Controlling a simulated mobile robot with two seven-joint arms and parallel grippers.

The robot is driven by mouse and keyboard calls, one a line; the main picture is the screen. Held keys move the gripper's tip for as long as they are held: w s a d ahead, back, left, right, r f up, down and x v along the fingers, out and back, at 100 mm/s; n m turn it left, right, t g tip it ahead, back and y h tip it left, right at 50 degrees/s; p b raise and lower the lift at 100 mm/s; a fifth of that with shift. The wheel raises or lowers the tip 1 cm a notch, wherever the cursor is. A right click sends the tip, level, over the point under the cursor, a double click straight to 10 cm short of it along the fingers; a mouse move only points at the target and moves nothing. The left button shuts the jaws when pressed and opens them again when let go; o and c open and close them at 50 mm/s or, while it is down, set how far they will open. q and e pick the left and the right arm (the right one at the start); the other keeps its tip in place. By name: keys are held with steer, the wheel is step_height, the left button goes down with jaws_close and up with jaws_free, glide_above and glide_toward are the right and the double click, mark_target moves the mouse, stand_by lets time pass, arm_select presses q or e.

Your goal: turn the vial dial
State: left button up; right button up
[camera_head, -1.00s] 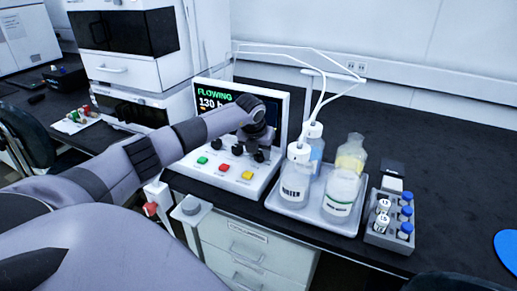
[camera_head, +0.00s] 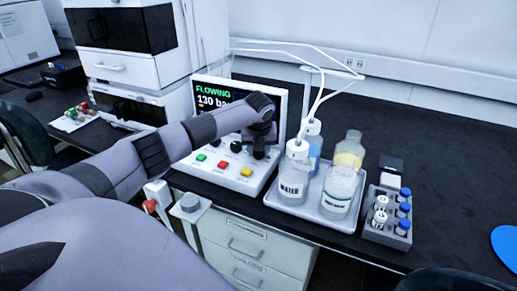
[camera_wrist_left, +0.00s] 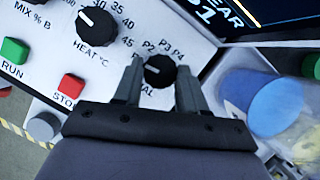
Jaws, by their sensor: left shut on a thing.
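The vial dial (camera_wrist_left: 159,71) is a black round knob on the white control panel, with P2, P3 and P4 printed around its far side in the left wrist view. Its label is partly hidden by my gripper. My left gripper (camera_wrist_left: 161,68) has one finger on each side of the knob and is shut on it. A small white mark shows on the left part of the knob's face. In the head view my left gripper (camera_head: 261,143) comes down over the rightmost knob and partly hides it. My right gripper is out of view.
The heat dial (camera_wrist_left: 96,26), the red stop button (camera_wrist_left: 70,87) and the green run button (camera_wrist_left: 14,50) lie left of it. The screen (camera_head: 213,94) reads FLOWING. A tray (camera_head: 283,207) with several bottles and a vial rack (camera_head: 374,237) stand right of the panel.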

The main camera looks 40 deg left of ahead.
arm_select(q)
steer(key=shift+r, duration=0.1)
steer(key=o, duration=1.1)
steer(key=shift+c, duration=0.2)
steer(key=v, duration=0.7)
steer(key=shift+s, duration=0.15)
